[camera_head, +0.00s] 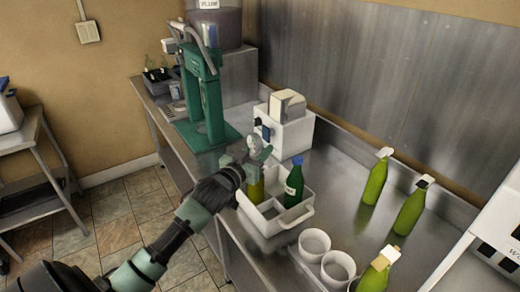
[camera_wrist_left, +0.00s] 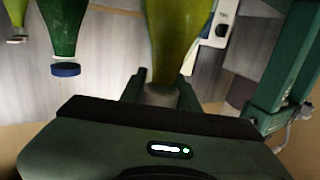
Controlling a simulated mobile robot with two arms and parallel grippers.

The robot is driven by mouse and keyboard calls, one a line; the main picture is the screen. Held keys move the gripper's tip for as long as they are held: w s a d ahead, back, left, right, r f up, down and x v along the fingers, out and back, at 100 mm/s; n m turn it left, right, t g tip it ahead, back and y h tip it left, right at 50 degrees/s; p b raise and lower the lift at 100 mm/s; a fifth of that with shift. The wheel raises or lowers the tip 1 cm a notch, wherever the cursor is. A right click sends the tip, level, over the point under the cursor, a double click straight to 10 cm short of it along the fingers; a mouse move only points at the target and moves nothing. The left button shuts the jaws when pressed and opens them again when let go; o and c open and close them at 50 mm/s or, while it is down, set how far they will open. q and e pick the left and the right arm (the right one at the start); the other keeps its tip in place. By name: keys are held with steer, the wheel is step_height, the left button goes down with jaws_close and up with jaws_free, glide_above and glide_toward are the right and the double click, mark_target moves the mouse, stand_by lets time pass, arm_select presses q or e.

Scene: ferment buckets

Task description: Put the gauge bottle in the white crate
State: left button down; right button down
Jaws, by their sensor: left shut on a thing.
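The gauge bottle (camera_head: 256,191) is yellow-green with a round gauge (camera_head: 254,142) on top. My left gripper (camera_head: 259,160) is shut on its neck and hides part of it. In the left wrist view the bottle (camera_wrist_left: 178,30) hangs inverted in the picture, its neck between the fingers (camera_wrist_left: 160,92). The bottle's lower part is within the outline of the white crate (camera_head: 273,231), at its back left; I cannot tell whether it touches the floor. A dark green bottle with a blue cap (camera_head: 294,184) stands upright in the crate, right of the gauge bottle. My right gripper is not in view.
A green press (camera_head: 204,100) and a white box (camera_head: 288,132) stand behind the crate. White cups (camera_head: 314,245) stand in front. Several green bottles, one flip-top (camera_head: 375,180), stand to the right. Bare steel counter (camera_head: 340,185) lies between.

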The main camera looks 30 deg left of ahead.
arm_select(q)
steer(key=shift+r, duration=0.15)
steer(key=c, duration=1)
jaws_free()
steer(key=shift+f, duration=0.2)
steer(key=shift+c, duration=0.2)
steer(key=shift+s+r, duration=0.1)
steer(key=s+b, duration=0.2)
steer(key=s, duration=1)
steer(key=shift+d+r, duration=0.35)
steer(key=shift+d, duration=0.05)
